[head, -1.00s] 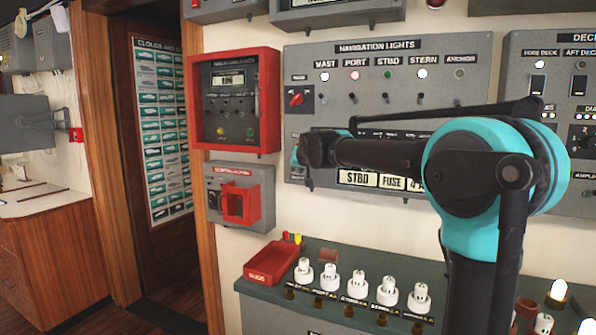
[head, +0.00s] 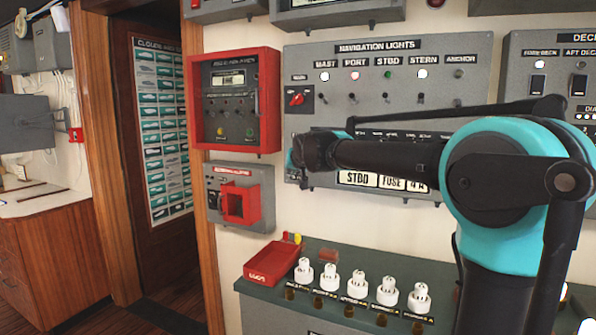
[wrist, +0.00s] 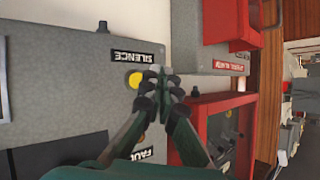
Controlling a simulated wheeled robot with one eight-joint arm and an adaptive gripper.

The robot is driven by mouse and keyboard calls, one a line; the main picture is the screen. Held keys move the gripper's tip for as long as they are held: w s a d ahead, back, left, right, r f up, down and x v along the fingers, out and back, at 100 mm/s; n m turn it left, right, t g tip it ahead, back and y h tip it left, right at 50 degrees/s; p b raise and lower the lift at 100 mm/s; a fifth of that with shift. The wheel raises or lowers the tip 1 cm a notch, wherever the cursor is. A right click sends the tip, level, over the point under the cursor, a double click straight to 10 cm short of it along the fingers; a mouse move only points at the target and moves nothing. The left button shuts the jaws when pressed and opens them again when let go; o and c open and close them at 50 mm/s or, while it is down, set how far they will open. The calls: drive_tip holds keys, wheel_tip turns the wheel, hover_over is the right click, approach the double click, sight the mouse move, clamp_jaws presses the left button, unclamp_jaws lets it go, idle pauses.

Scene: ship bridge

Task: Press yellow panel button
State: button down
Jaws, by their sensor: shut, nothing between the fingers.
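A round yellow button (wrist: 135,79) sits on a grey panel (wrist: 60,75) beside an upside-down SILENCE label in the wrist view. My gripper (wrist: 161,76) is shut and empty, its fingertips just right of the button in that picture. I cannot tell whether they touch the panel. In the head view my arm's end covers the lower left of the navigation lights panel (head: 421,62), and this button is hidden there. Another small yellow button (head: 222,132) shows low inside a red-framed box.
The red-framed box (head: 273,100) stands out from the wall left of my arm's end. A red-fronted box (head: 240,203) is below it. A ledge (head: 262,291) with white fuses and a red tray (head: 272,264) lies underneath.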

drive_tip(key=s, duration=0.1)
drive_tip(key=s+a, duration=0.1)
drive_tip(key=shift+s, duration=0.4)
idle(0.5)
